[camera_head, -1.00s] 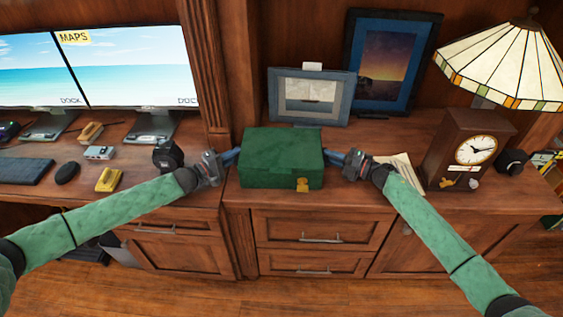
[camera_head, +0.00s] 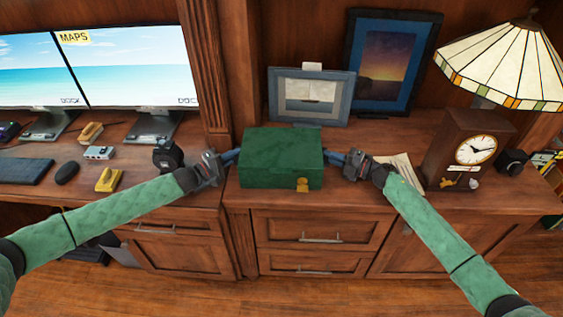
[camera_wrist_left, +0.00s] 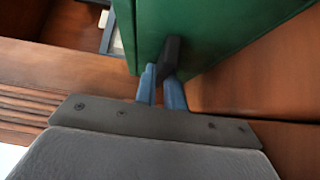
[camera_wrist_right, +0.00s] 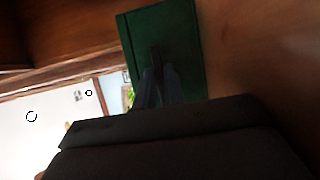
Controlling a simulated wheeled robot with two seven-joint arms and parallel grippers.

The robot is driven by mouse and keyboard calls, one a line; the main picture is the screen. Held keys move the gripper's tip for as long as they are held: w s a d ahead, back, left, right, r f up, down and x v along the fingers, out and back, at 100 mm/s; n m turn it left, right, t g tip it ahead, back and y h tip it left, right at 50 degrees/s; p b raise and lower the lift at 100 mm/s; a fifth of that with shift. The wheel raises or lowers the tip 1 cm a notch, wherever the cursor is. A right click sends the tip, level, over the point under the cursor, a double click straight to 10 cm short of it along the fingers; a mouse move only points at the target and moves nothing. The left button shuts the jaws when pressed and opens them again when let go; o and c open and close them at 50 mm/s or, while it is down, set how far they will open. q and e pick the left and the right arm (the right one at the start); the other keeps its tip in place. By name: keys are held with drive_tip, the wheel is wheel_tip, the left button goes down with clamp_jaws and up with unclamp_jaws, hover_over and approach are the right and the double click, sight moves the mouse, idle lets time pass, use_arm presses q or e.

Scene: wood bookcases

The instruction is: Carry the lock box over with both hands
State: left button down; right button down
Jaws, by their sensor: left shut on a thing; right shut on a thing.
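The lock box (camera_head: 281,160) is a green box with a gold latch (camera_head: 302,185) on its front, level on the wooden desk top between my two grippers. My left gripper (camera_head: 232,157) is at its left side; in the left wrist view its blue fingers (camera_wrist_left: 163,88) are shut on a dark handle (camera_wrist_left: 170,52) on the green side. My right gripper (camera_head: 334,158) is at the box's right side; in the right wrist view its fingers (camera_wrist_right: 157,82) are shut on a dark handle there. The handles are hidden in the head view.
Picture frames (camera_head: 312,97) stand close behind the box. A clock (camera_head: 470,150) and a stained-glass lamp (camera_head: 508,65) stand at the right, with papers (camera_head: 408,168) near my right gripper. A black round object (camera_head: 168,155) and a yellow object (camera_head: 108,180) lie left.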

use_arm(q)
drive_tip(key=shift+r, duration=0.15)
use_arm(e)
drive_tip(key=shift+r, duration=0.1)
idle(0.7)
